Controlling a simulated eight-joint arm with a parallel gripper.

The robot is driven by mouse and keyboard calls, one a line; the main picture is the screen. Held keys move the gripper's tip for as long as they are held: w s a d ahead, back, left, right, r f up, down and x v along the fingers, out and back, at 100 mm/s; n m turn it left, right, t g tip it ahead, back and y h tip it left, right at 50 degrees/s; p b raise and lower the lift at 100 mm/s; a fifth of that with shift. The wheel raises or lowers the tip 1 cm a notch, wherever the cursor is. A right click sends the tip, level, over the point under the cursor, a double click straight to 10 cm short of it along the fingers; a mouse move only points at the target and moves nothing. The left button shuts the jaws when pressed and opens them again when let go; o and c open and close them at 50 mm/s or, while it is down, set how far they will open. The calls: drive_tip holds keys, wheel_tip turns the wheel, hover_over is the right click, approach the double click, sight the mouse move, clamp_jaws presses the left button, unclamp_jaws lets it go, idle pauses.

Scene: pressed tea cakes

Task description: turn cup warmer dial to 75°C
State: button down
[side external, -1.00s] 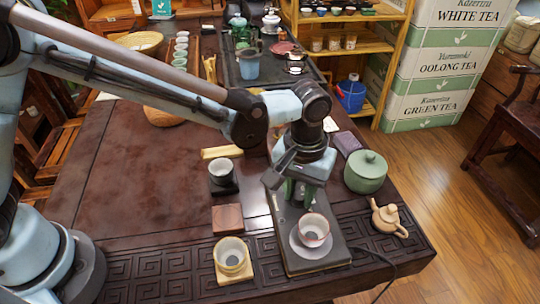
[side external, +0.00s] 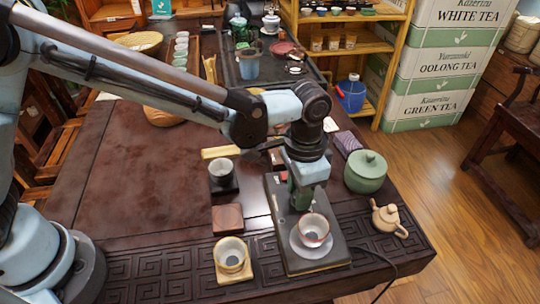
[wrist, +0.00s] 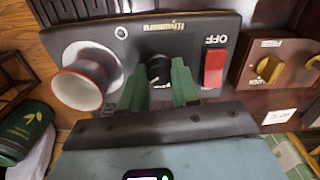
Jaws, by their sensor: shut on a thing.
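The cup warmer (side external: 285,240) is a dark, flat slab near the table's front edge. It also fills the upper middle of the wrist view (wrist: 180,28). A white cup with a reddish rim (side external: 313,228) stands on its round pale plate (side external: 297,247). The small black dial (wrist: 158,68) is between the green fingers of my gripper (wrist: 160,76), which are shut on it. A white mark shows on the dial, but I cannot read its temperature setting. The red switch marked OFF (wrist: 214,68) is right of the dial in the wrist view.
A green lidded jar (side external: 366,172) and a clay teapot (side external: 388,219) stand right of the warmer. A cable (side external: 375,252) runs off the front right.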

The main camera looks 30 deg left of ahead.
drive_tip(key=shift+m, duration=0.4)
drive_tip(key=c, duration=0.8)
unclamp_jaws()
drive_tip(key=shift+r, duration=0.1)
wheel_tip(320, 180, up, 12)
